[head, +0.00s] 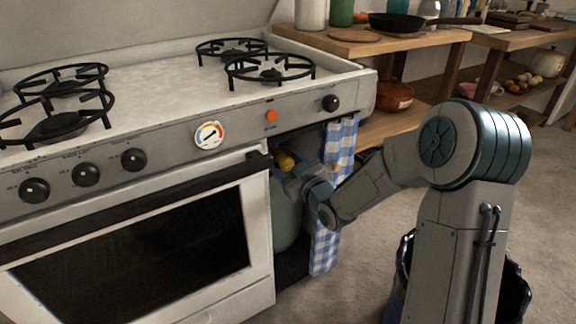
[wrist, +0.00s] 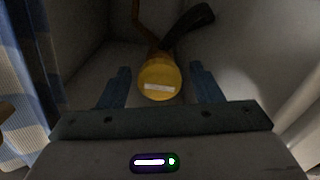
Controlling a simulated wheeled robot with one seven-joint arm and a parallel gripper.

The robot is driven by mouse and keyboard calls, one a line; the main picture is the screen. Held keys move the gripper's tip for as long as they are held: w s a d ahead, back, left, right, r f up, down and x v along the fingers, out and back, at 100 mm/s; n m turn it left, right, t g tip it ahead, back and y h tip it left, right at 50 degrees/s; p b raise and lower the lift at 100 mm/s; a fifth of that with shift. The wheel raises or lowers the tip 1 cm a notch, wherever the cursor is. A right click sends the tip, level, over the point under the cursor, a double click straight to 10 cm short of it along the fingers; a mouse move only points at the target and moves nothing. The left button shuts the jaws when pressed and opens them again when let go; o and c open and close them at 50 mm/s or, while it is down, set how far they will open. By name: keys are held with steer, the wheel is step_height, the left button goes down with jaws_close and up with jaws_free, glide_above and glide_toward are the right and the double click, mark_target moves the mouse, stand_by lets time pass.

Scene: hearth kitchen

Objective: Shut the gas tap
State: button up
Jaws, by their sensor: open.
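The gas tap shows in the wrist view as a yellow round cap (wrist: 159,78) with a pale label. A dark curved handle or hose (wrist: 190,25) runs up and right behind it. The tap also shows as a small yellow part (head: 285,161) in the head view, above a green gas bottle (head: 286,215) in the stove's side compartment. My gripper (wrist: 160,88) is open, with one blue finger on each side of the yellow cap. I cannot tell whether the fingers touch it. In the head view my arm reaches into the compartment and partly hides the bottle.
A blue checked curtain (head: 333,190) hangs at the compartment's right edge, close to my arm. The stove (head: 150,130) and its oven door (head: 130,250) stand on the left. Wooden shelves (head: 400,128) stand behind. Floor at the right is partly clear.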

steer(key=c, duration=1)
steer(key=shift+m, duration=0.3)
steer(key=m+p, duration=0.2)
steer(key=m, duration=0.1)
steer(key=shift+m, duration=0.4)
steer(key=m+p, duration=0.2)
steer(key=m, duration=0.2)
steer(key=shift+m, duration=0.3)
steer(key=m+p, duration=0.3)
steer(key=m, duration=0.2)
steer(key=shift+f+m+p, duration=0.1)
steer(key=shift+m+p, duration=0.85)
steer(key=shift+m, duration=1.15)
